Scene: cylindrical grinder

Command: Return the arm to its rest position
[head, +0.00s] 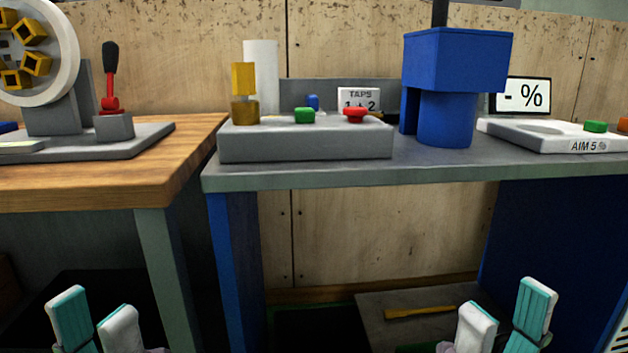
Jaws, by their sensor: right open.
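My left gripper (96,318) shows at the bottom left of the head view. Its two teal and white fingers point up and stand apart, with nothing between them. My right gripper (503,318) shows at the bottom right in much the same pose, open and empty. Both grippers appear below the tabletops in the picture and hold nothing. The arms behind them are mostly out of view below the bottom edge.
A grey table (290,180) carries a button box (300,142), blue machine (455,65) and white scale (545,138). A yellow-handled tool (420,311) lies low underneath.

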